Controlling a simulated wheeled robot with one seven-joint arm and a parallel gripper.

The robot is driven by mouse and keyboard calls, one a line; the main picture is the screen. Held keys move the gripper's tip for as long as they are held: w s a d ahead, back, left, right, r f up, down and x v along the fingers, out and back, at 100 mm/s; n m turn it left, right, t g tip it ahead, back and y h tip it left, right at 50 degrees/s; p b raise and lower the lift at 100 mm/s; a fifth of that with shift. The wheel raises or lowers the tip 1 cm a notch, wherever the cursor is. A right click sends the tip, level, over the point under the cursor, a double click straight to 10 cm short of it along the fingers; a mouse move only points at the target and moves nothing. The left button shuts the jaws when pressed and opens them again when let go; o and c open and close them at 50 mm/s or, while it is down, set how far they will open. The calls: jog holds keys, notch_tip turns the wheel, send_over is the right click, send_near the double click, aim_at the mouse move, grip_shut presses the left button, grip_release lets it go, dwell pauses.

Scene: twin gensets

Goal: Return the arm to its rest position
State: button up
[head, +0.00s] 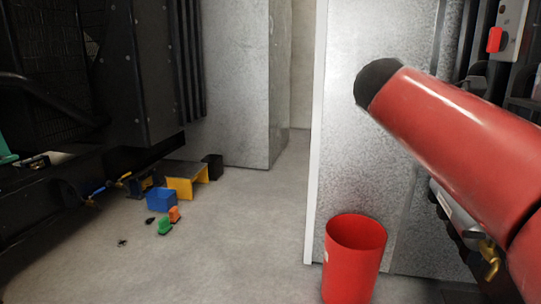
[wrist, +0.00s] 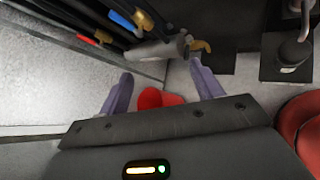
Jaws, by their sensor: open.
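In the wrist view my gripper (wrist: 163,84) shows two grey-purple fingers spread wide apart, with nothing held between them. Beyond the fingers is a red shape (wrist: 152,97) near the floor; I cannot tell what it is. In the head view my red arm (head: 450,125) with a black rounded end reaches in from the right, raised in front of a grey metal panel. The gripper itself does not show in the head view.
A red bucket (head: 353,265) stands on the floor below my arm. A brass tap (head: 490,262) sits at the right. A blue bin (head: 161,199) and a yellow step (head: 183,185) stand by the left machine.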

jog(key=s+a+f+m+y, duration=0.3)
jog(key=s+a+f+m, duration=0.2)
jog(key=f, duration=0.4)
jog(key=s+a+f+m+y, duration=0.4)
jog(key=s+a+f+m, duration=0.1)
jog(key=f, duration=0.4)
jog(key=s+a+f+m+y, duration=0.3)
jog(key=s+a+f+m, duration=0.2)
jog(key=f, duration=0.5)
jog(key=shift+s+a+m+t+y, duration=0.15)
jog(key=shift+s+m+t+y, duration=0.2)
jog(key=shift+s+m, duration=0.65)
